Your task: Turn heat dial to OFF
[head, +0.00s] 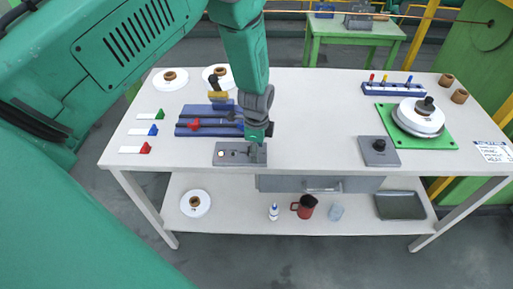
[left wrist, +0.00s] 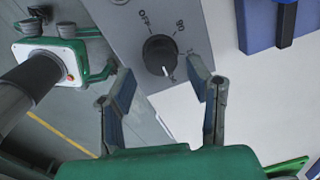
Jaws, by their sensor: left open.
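The heat dial (left wrist: 160,55) is a black round knob on a grey panel (left wrist: 205,22), seen in the left wrist view. OFF is printed at its upper left and another mark at its upper right. Its white pointer line faces down, away from OFF. My left gripper (left wrist: 159,70) is open, with one finger on each side of the knob in that view; contact cannot be told. In the head view, my left gripper (head: 258,132) is over the grey dial box (head: 228,157) at the table's front edge and hides part of it. My right gripper is not in view.
A blue fixture (head: 186,127) with a red part lies just behind the box. A second grey box with a black knob (head: 379,145) stands farther right, near a green board (head: 440,139). Small coloured-end pieces lie at the left. The middle of the white table (head: 315,120) is clear.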

